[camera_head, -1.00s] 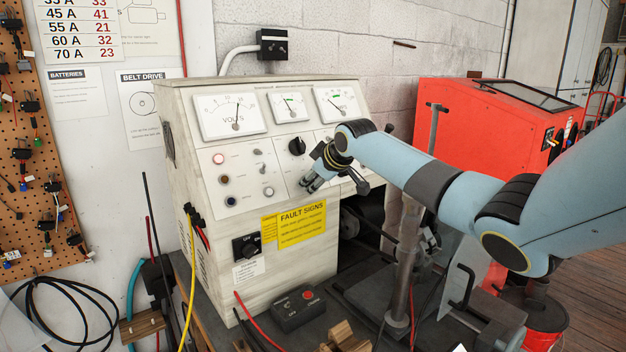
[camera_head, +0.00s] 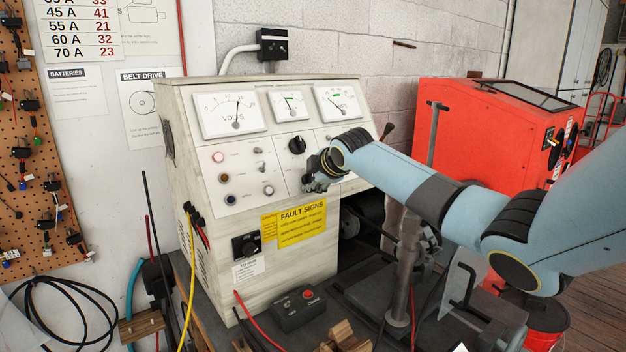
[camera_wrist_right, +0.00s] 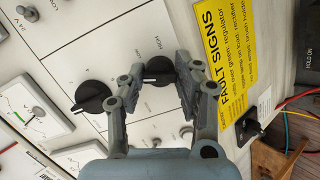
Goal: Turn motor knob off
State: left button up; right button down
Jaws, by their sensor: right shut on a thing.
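My right gripper (camera_head: 312,183) is at the sloped front panel of the cream test bench (camera_head: 210,265), reaching in from the right. In the right wrist view, its two grey fingers (camera_wrist_right: 161,76) are on either side of a black pointer knob (camera_wrist_right: 158,69), shut on it. Printed words, one apparently "HIGH", are around this knob. In the head view the gripper hides it. A second black knob (camera_wrist_right: 90,97) is apart from the fingers; it also shows above the gripper in the head view (camera_head: 297,146). My left gripper is not in view.
Gauges (camera_head: 230,115) and small toggles (camera_head: 258,151) are near the gripper. A yellow fault-signs label (camera_head: 301,222) is below. Another black switch (camera_head: 245,246) is on the lower front. A box with a red button (camera_head: 298,309) sits on the bench. A red machine (camera_head: 455,130) stands to the right.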

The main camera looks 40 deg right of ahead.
jog(key=shift+f+n+t, duration=0.1)
jog(key=shift+n+t, duration=0.2)
jog(key=shift+n, duration=1.6)
jog(key=c, duration=0.9)
grip_release()
jog(key=shift+s, duration=0.1)
jog(key=v, duration=1.2)
jog(key=shift+a+f, duration=0.1)
jog(key=shift+a, duration=0.05)
